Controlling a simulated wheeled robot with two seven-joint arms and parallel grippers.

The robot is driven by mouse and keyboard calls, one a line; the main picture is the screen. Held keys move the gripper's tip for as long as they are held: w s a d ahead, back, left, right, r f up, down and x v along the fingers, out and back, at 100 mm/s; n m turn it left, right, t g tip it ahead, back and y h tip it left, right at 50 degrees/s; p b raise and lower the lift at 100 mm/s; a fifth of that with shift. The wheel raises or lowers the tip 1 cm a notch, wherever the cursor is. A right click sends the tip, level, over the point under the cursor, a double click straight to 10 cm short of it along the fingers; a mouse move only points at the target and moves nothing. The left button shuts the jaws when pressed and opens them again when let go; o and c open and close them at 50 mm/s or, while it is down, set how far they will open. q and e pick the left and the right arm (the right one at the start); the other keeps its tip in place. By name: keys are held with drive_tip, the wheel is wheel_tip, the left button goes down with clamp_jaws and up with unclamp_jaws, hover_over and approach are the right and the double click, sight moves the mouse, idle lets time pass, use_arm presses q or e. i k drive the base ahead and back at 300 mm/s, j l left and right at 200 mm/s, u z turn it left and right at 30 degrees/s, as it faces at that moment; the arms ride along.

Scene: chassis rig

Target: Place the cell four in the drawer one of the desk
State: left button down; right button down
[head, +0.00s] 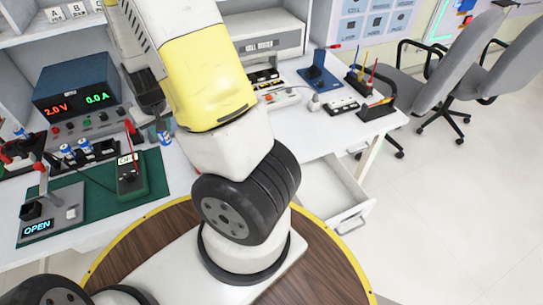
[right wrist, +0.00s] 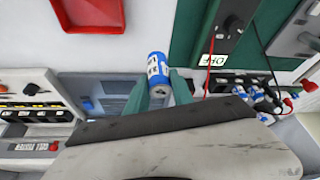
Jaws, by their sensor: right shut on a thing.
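A blue and white cell (head: 165,138) shows in the head view just below my right gripper (head: 157,118), above the desk beside the green mat. In the right wrist view the same cell (right wrist: 158,68) is between the two green fingertips of my right gripper (right wrist: 158,90), which is shut on it. Its number is not readable. An open drawer (head: 352,217) juts out from the desk (head: 312,128) at the right of my arm; its visible inside looks empty, and part is hidden behind my arm. No drawer label is readable. My left gripper is not in view.
A power supply (head: 75,92) stands at the left. Other cells (head: 67,151) sit in a black holder near a switch box (head: 130,175) on the green mat. Tools and holders (head: 375,105) stand at the desk's right end. Office chairs (head: 450,75) are beyond; floor at right is clear.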

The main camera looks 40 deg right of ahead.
sight(320, 195)
drive_tip(key=k+j+z, duration=0.1)
drive_tip(key=k+z, duration=0.75)
drive_tip(key=z, duration=0.4)
